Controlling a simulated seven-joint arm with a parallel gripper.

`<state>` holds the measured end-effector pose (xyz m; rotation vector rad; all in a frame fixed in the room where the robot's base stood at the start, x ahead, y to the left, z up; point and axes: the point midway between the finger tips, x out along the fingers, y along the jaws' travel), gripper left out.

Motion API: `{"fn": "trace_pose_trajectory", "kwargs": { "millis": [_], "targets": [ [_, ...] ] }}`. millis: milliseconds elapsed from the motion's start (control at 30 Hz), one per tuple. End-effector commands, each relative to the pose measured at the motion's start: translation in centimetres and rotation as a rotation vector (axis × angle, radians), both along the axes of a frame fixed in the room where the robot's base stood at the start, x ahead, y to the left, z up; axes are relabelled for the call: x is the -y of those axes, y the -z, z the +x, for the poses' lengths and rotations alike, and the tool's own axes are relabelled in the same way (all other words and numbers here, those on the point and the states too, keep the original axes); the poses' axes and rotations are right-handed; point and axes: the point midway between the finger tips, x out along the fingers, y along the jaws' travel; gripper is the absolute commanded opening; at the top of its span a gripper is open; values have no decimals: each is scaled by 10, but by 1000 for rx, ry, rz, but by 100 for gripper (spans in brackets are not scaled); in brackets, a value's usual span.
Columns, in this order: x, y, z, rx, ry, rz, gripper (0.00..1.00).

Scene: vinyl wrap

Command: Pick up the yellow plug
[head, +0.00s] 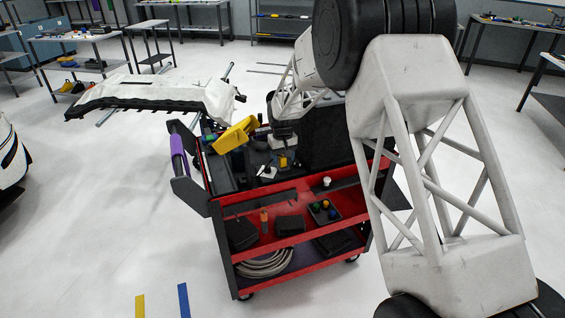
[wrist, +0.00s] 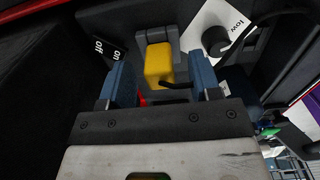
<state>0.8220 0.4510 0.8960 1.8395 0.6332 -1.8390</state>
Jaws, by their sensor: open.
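The yellow plug (wrist: 158,66) is a small block with a black cord from its lower right side. In the wrist view it sits against a grey socket piece, between the two blue fingers of my gripper (wrist: 159,62). The fingers are apart, with visible gaps on both sides of the plug. In the head view a small yellow patch (head: 283,161) on the cart top, below my wrist, looks like the same plug. My arm hides part of that area, and the fingers are hard to make out there.
A red and black cart (head: 290,205) carries tools and a larger yellow item (head: 235,134). In the wrist view an on/off label (wrist: 107,48) lies left of the plug and a white "low" label (wrist: 226,24) right.

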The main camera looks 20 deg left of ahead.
Motion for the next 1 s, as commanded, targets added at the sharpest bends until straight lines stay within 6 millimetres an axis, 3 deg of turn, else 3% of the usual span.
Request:
{"fn": "trace_pose_trajectory", "kwargs": {
  "millis": [567,900,1000],
  "targets": [
    [0,1,0,0,0,0,57],
    [0,1,0,0,0,0,6],
    [0,1,0,0,0,0,6]
  ]
}}
